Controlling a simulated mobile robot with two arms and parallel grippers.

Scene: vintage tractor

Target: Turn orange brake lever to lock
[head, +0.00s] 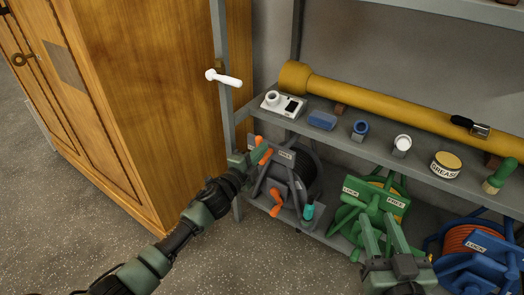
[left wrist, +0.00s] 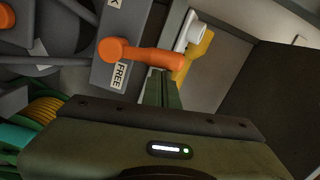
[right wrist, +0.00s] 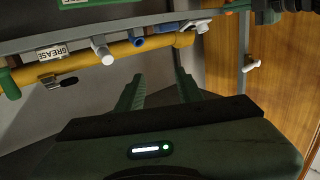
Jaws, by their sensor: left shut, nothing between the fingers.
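The orange brake lever (head: 264,156) is on the grey hose reel (head: 297,185) on the lower shelf, by a LOCK label. In the left wrist view the lever (left wrist: 150,54) has its round hub on a grey panel (left wrist: 122,40) beside a FREE label, and its arm reaches right, past the panel edge. My left gripper (head: 242,160) is shut and empty at the lever. Its fingertips (left wrist: 163,75) are just below the lever arm; I cannot tell whether they touch. My right gripper (head: 386,222) is open and empty, in front of the green reel, away from the lever.
A grey shelf post (head: 222,100) stands close to my left gripper, with a wooden cabinet (head: 160,90) left of it. An orange crank (head: 276,203) is low on the grey reel. Green (head: 378,200) and blue (head: 478,265) reels are to the right. The upper shelf holds small items.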

